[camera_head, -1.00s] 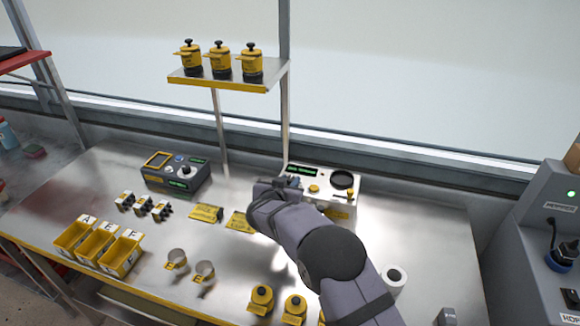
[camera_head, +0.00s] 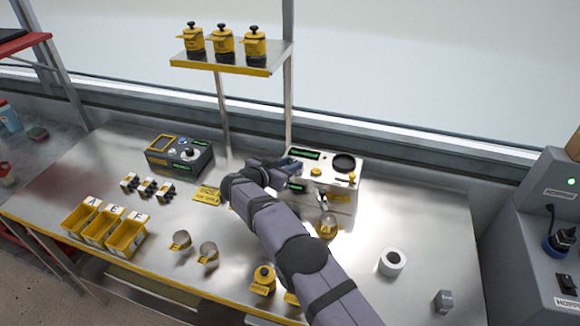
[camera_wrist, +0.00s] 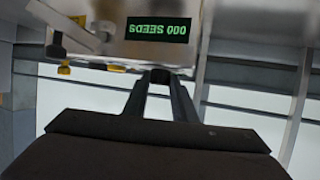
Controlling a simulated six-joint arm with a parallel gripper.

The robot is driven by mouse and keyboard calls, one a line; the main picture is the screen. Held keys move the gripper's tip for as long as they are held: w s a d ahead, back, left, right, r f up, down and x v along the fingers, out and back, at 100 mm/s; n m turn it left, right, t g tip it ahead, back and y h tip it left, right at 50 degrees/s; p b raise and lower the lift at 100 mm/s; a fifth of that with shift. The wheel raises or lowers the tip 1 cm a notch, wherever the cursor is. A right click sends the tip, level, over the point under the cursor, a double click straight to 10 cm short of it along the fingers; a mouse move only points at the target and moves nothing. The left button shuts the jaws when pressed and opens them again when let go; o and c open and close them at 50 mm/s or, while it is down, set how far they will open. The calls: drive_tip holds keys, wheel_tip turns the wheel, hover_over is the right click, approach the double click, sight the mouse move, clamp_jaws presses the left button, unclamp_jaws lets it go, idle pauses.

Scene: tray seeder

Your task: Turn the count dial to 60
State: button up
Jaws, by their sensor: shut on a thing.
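The white seeder box (camera_head: 335,199) stands at the back of the bench, right of centre. My gripper (camera_head: 290,166) is at its upper left part. In the wrist view my gripper (camera_wrist: 160,76) has its fingertips close together against the box, beside a green display (camera_wrist: 158,29) that appears upside down and reads 000 SEEDS. The fingers are shut on a small dark part, taken to be the count dial. The dial's face and marks are hidden by the fingers. The box also has a dark round opening (camera_head: 344,162) on top and a yellow knob (camera_head: 316,171).
A dark grey control unit (camera_head: 180,157) stands to the left. Yellow bins (camera_head: 124,238), a yellow packet (camera_head: 206,195) and metal cups (camera_head: 208,253) lie in front. A yellow-marked cup (camera_head: 327,228) stands before the box. A white roll (camera_head: 392,262) is to the right.

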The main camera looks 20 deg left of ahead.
drive_tip(key=shift+r, duration=0.15)
drive_tip(key=o, duration=1)
drive_tip(key=shift+o, duration=0.2)
drive_tip(key=b+v, duration=0.2)
drive_tip(key=v, duration=0.5)
drive_tip(key=shift+s, duration=0.1)
